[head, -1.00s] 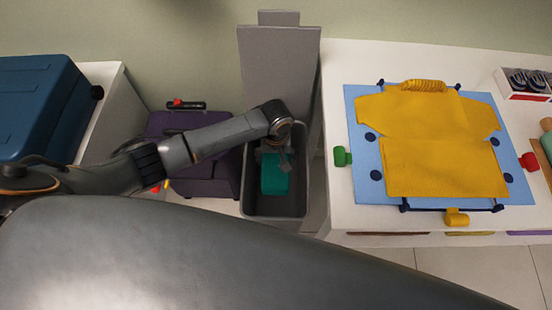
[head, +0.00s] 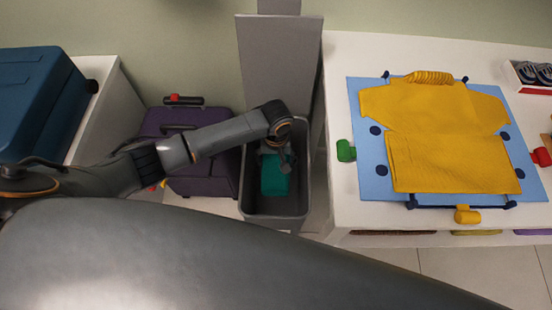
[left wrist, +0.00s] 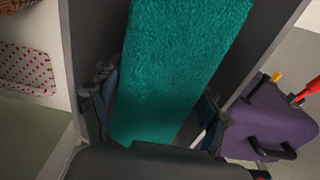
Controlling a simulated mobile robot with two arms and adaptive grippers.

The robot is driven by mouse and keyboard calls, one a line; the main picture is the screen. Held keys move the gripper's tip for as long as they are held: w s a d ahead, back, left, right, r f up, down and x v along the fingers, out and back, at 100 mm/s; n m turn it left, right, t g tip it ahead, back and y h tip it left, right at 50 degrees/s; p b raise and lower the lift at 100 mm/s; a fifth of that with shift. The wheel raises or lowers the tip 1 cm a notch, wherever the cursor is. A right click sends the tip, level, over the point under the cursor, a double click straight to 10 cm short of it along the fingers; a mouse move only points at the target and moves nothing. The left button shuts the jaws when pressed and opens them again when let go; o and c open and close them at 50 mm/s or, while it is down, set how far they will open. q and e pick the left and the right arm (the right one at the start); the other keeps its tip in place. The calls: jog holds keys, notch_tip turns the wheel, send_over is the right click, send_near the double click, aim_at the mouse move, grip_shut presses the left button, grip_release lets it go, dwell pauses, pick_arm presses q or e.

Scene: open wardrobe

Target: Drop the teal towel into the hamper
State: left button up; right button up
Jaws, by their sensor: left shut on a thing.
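The teal towel (head: 274,176) is in my left gripper (head: 284,160), over the open mouth of the grey hamper (head: 275,224). In the left wrist view the towel (left wrist: 180,60) runs between the two fingers of the left gripper (left wrist: 155,112), and the hamper's dark wall (left wrist: 262,35) surrounds it. I cannot tell how far below the rim the towel hangs. The hamper's grey lid (head: 279,65) stands upright behind it. My right gripper is not in view.
A purple suitcase (head: 190,168) stands left of the hamper. A white table (head: 342,100) on the right holds a yellow shirt (head: 445,135) on a blue board (head: 366,170). A blue case (head: 40,100) rests on a white cabinet (head: 100,110) at left.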

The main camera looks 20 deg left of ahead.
pick_arm(q)
jog(key=shift+f, duration=0.45)
dwell(0.4)
jog(key=o, duration=0.9)
jog(key=shift+c, duration=0.2)
jog(key=shift+r+p, duration=0.3)
notch_tip(320, 180, up, 8)
jog(key=p, duration=0.9)
jog(key=shift+r+p, duration=0.25)
jog(key=shift+p, duration=0.15)
jog(key=shift+f, duration=0.1)
jog(key=shift+s, duration=0.1)
